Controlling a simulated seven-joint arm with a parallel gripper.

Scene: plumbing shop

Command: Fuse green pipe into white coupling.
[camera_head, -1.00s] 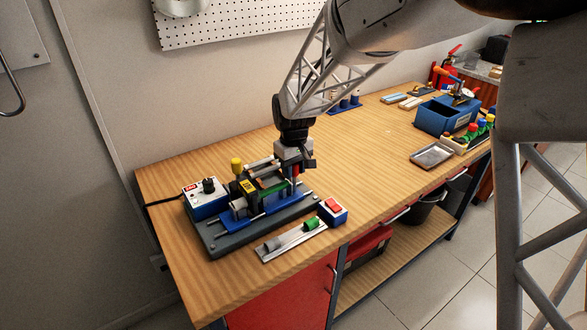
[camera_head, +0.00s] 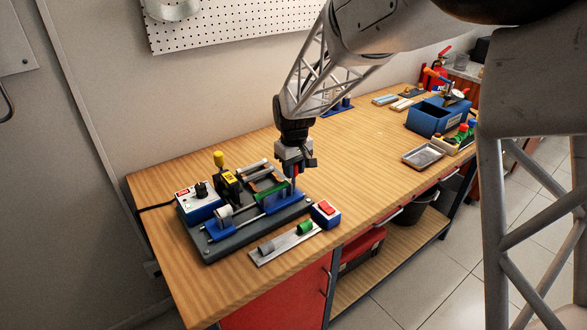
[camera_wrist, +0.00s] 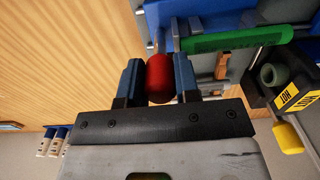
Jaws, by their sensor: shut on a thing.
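My gripper (camera_head: 294,172) is at the right end of the fusion machine. In the wrist view my gripper (camera_wrist: 158,80) has its fingers on both sides of a red knob (camera_wrist: 160,78). The knob stands on the blue sliding carriage (camera_head: 284,202). The green pipe (camera_head: 271,197) lies along the machine, above the carriage; it also shows in the wrist view (camera_wrist: 225,40). The white coupling (camera_head: 223,212) sits at the left, apart from the pipe, with bare rails between them. The black heater (camera_head: 229,180), with a yellow handle and a HOT label, stands back behind this gap.
A control box (camera_head: 197,202) stands left of the machine. A metal tray (camera_head: 285,243) with a grey piece and a green piece lies in front. A red-topped switch box (camera_head: 326,213) stands beside it. An empty tray (camera_head: 423,156) and blue bin (camera_head: 438,119) lie farther right.

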